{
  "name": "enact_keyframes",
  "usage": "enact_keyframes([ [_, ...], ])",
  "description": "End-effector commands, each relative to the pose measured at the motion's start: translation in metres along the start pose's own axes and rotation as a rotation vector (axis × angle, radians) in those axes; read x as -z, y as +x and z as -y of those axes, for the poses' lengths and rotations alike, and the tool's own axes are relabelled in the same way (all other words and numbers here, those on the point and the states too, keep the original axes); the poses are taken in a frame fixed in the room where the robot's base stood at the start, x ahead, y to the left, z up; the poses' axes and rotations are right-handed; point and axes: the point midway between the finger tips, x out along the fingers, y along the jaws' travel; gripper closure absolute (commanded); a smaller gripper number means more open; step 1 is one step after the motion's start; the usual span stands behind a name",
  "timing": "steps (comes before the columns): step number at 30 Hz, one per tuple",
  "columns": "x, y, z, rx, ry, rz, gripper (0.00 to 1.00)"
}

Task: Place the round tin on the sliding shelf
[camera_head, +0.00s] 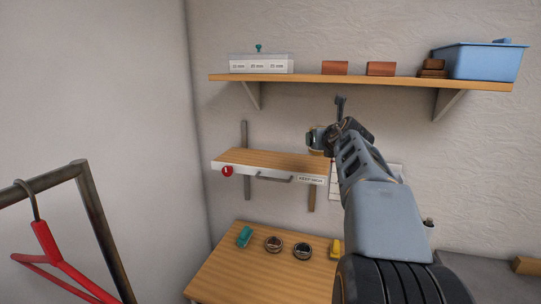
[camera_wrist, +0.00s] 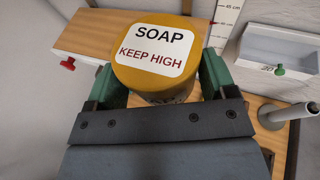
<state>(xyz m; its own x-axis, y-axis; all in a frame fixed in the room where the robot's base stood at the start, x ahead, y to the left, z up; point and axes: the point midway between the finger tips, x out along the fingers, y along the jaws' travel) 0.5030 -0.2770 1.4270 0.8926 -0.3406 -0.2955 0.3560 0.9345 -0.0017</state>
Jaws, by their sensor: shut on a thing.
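The round tin (camera_wrist: 158,82) has a yellow lid with a white label reading "SOAP KEEP HIGH". It sits between the green fingers of my gripper (camera_wrist: 158,88), which is shut on its sides. In the head view my gripper (camera_head: 318,138) is near the right end of the sliding shelf (camera_head: 265,158), and the tin is mostly hidden there. The shelf has a wooden top, a white front, a grey handle and a red knob. Its top also shows behind the tin in the wrist view (camera_wrist: 105,35). I cannot tell whether the tin touches it.
A higher fixed shelf (camera_head: 340,81) holds a white box (camera_head: 260,65), brown blocks and a blue bin (camera_head: 485,62). A wooden table (camera_head: 235,275) below holds several small items. The sliding shelf's left and middle are clear. A red hanger (camera_head: 60,255) hangs at the left.

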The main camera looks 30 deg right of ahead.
Motion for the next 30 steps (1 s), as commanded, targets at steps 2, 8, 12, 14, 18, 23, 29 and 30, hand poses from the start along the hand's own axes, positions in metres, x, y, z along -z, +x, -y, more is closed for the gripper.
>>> enact_keyframes([
  [2, -0.015, -0.013, 0.009, 0.001, -0.001, 0.004, 0.6],
  [8, -0.025, -0.008, 0.013, -0.005, 0.001, -0.002, 0.6],
  [12, -0.021, 0.025, 0.006, -0.005, 0.001, -0.005, 0.6],
  [14, -0.019, 0.041, 0.003, -0.003, 0.002, -0.004, 0.6],
  [18, -0.012, 0.077, -0.006, -0.002, 0.002, -0.003, 0.6],
  [23, 0.01, 0.104, -0.011, -0.001, 0.001, -0.001, 0.6],
  [29, 0.02, 0.121, -0.016, -0.002, 0.0, 0.002, 0.6],
  [30, 0.021, 0.122, -0.017, -0.002, 0.0, 0.002, 0.6],
])
